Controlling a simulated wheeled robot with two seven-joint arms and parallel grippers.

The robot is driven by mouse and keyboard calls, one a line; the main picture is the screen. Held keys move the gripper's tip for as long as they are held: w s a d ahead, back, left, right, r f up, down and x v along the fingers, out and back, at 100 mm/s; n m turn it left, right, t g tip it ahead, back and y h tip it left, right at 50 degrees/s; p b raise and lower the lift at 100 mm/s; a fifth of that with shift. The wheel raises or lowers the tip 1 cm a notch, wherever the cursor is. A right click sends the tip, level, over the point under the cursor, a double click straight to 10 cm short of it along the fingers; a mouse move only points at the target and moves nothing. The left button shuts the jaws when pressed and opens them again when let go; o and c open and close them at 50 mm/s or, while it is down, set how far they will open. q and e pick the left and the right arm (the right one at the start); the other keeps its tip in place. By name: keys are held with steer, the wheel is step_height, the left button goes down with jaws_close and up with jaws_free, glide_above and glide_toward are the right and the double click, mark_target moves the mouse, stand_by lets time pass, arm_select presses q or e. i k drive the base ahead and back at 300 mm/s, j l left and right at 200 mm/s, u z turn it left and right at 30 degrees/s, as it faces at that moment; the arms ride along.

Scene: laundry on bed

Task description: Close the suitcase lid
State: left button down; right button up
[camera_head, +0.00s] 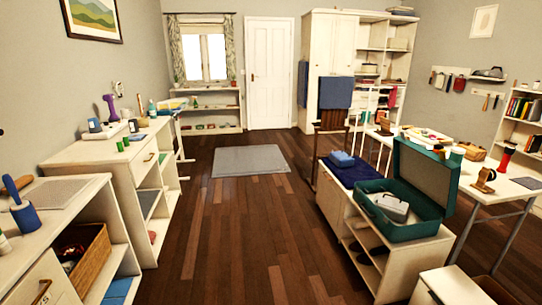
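A green suitcase (407,223) stands open on a white, shelved bench at the right. Its lid (428,178) is raised and leans slightly back, with a grey inner lining facing the left. A pale grey-white item (391,206) lies inside the base. Neither of my grippers shows in the head view, so I see nothing touching the suitcase.
The white bench (349,232) carries a dark blue cloth (352,172) with a light blue item (342,159) beside the suitcase. A wooden chair (330,140) stands behind it. A table with several objects lies beyond the lid. The wooden floor (235,225) in the middle is clear, with a grey mat (250,160) farther back.

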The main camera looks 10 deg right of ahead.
mark_target(435, 181)
steer(key=i+z, duration=0.1)
steer(key=i, duration=0.5)
steer(key=i+z, duration=0.15)
steer(key=i, duration=0.45)
steer(key=i+j+z, duration=0.1)
steer(key=i, duration=0.5)
steer(key=i+j+z, duration=0.1)
steer(key=i, duration=0.5)
